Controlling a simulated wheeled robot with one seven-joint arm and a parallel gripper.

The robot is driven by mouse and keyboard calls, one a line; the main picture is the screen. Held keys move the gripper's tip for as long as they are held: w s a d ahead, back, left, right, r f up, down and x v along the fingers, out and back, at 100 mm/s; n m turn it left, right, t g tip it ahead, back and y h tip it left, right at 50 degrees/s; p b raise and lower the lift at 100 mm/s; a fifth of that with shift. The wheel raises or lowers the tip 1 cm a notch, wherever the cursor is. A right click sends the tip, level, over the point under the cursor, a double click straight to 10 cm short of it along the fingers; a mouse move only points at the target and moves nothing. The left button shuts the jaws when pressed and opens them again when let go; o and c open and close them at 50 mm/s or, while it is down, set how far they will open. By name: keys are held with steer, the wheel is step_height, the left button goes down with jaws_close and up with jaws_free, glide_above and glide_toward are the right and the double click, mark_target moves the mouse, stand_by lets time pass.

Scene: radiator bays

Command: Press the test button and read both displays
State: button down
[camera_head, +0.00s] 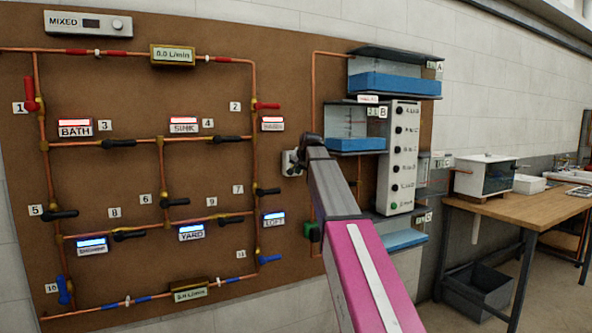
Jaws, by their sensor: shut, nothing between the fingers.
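The upper display (172,55) is on the brown board and reads 0.0 L/min. The lower display (189,294) hangs tilted near the board's bottom; its text looks like 0.0 L/min but is small. My gripper (299,159) is shut and empty, at the far end of my pink and grey arm. It is in front of or against a small white wall box (288,168), which it partly covers; I cannot tell whether they touch. No label marks a test button. A grey box (88,23) labelled MIXED with a round knob sits at the top left.
Copper pipes with numbered red, black and blue valve handles cover the board (100,180). A wooden bench (520,208) is farther right, with a grey bin (478,290) below.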

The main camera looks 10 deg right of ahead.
stand_by(0.3)
steer(key=s, duration=0.1)
steer(key=s+d, duration=0.1)
steer(key=s, duration=0.3)
steer(key=shift+d, duration=0.3)
steer(key=shift+w, duration=0.1)
stand_by(0.4)
steer(key=s+f+n+g, duration=0.1)
steer(key=s+f, duration=0.3)
steer(key=f, duration=0.6)
steer(key=s+f+g, duration=0.2)
steer(key=s+f, duration=0.2)
steer(key=f, duration=0.6)
steer(key=s+f+n+g, duration=0.1)
steer(key=s+f, duration=0.3)
steer(key=f, duration=0.6)
steer(key=s+f+n+g+h, duration=0.1)
steer(key=s+f+n+g, duration=0.2)
steer(key=s+f, duration=2)
steer(key=shift+f+g+h, duration=0.2)
steer(key=shift+g+h, duration=0.2)
steer(key=shift+g, duration=0.4)
steer(key=shift+a, duration=0.1)
